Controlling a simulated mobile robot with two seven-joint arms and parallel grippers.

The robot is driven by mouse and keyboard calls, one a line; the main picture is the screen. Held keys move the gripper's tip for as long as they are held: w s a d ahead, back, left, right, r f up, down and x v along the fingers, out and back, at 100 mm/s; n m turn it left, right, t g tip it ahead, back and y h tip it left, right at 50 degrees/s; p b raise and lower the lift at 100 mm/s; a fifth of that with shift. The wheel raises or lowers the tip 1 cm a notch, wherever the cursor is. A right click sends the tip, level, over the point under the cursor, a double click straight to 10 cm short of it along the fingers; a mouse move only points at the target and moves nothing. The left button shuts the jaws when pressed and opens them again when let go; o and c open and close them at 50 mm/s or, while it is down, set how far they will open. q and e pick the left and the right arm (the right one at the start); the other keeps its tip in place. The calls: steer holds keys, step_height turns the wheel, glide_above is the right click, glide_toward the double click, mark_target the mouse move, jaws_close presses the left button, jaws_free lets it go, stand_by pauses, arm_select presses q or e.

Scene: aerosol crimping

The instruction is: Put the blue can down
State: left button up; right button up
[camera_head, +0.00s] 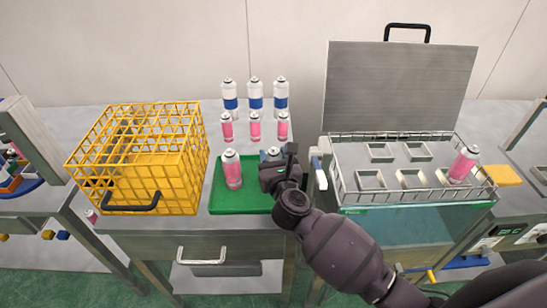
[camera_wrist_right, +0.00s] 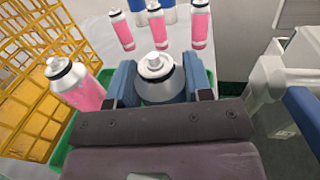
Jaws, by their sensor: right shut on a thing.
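My right gripper (camera_head: 279,168) is over the right part of the green tray (camera_head: 228,204). It is shut on a can whose silver top (camera_head: 268,154) shows beside it. In the right wrist view this can (camera_wrist_right: 160,84) stands upright between the blue finger pads; its body is mostly hidden, so its band colour is unclear. I cannot tell whether its base touches the tray. A pink can (camera_head: 232,170) stands upright on the tray's left part, and it also shows in the wrist view (camera_wrist_right: 77,86). My left gripper is not in view.
Blue-banded cans (camera_head: 255,95) and pink cans (camera_head: 254,128) stand in rows behind the tray. A yellow crate (camera_head: 160,190) is left of it. On the right is a wire basket (camera_head: 400,198) with square holders, one holding a pink can (camera_head: 464,164), before a raised lid (camera_head: 400,85).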

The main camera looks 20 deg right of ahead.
steer(key=shift+f, duration=0.15)
steer(key=o, duration=1.2)
steer(key=shift+o, duration=0.2)
steer(key=shift+r, duration=0.25)
steer(key=s+a, duration=0.1)
steer(key=s, duration=1.1)
